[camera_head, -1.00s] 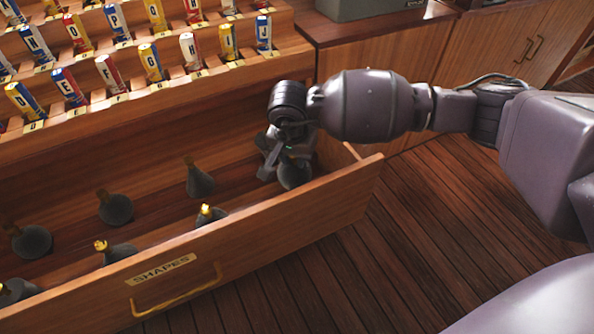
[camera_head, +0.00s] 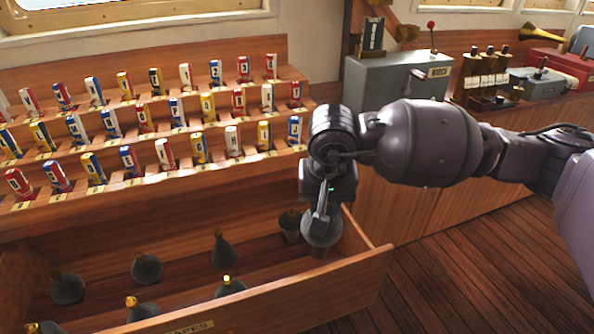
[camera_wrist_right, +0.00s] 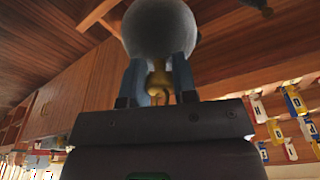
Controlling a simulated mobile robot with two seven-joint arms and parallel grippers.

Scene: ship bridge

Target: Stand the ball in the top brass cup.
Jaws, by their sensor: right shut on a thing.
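My right gripper (camera_head: 318,212) is shut on a dark grey ball (camera_head: 321,228) and holds it at the right end of the open shapes drawer (camera_head: 345,282). In the right wrist view the ball (camera_wrist_right: 160,28) sits beyond the fingertips, and its small brass fitting (camera_wrist_right: 158,80) lies between the two fingers. The brass cups cannot be clearly made out in these frames. My left gripper is out of view.
Several dark shapes with brass tips, including a cone (camera_head: 223,250), lie in the drawer beside a dark cup-shaped piece (camera_head: 290,226). Tiered racks of lettered flag rolls (camera_head: 200,148) stand behind. A grey box (camera_head: 400,85) stands on the right counter.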

